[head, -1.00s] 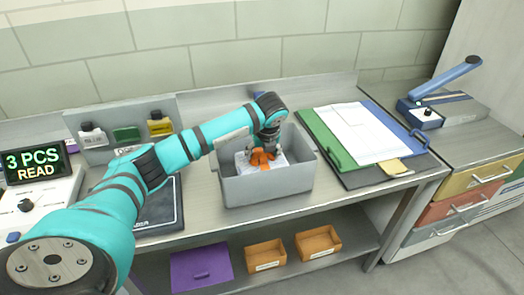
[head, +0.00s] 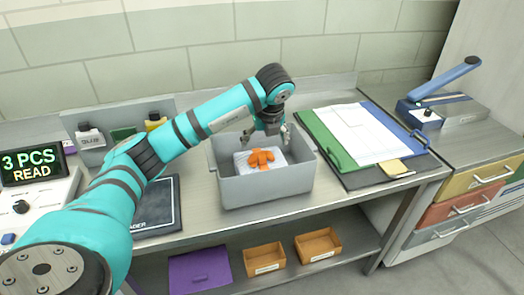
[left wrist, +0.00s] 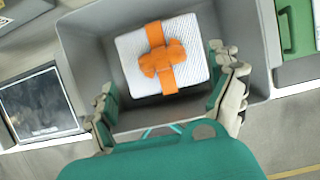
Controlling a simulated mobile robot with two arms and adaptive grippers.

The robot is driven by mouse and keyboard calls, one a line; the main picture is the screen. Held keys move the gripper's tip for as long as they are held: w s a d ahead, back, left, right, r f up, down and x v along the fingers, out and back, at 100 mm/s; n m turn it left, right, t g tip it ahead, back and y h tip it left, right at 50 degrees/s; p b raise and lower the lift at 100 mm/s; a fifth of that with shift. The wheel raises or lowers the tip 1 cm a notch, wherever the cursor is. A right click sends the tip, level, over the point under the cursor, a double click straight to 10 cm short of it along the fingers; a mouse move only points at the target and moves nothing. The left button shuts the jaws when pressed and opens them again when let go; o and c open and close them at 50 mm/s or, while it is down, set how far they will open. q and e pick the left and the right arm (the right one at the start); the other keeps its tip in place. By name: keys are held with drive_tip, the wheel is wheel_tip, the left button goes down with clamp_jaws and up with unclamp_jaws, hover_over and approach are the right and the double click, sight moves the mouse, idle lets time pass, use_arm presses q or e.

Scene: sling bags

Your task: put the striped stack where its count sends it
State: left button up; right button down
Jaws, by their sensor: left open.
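The stack (head: 245,161) is a white, finely lined block with an orange band and bow. It lies in the grey bin (head: 266,190), and it also shows in the left wrist view (left wrist: 136,44). My left gripper (head: 268,137) is open above the bin, apart from the stack; its fingers also show in the left wrist view (left wrist: 172,92). The display (head: 32,164) at the left reads "3 PCS READ". My right gripper is not in view.
A green folder (head: 319,135) and a blue folder (head: 403,131) with papers lie right of the bin. A dark pad (head: 160,208) lies left of it. Small orange trays (head: 318,243) and a purple folder (head: 200,273) are on the lower shelf. A blue-handled press (head: 445,80) stands far right.

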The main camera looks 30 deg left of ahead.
use_arm(q)
drive_tip(key=shift+v, duration=2.1)
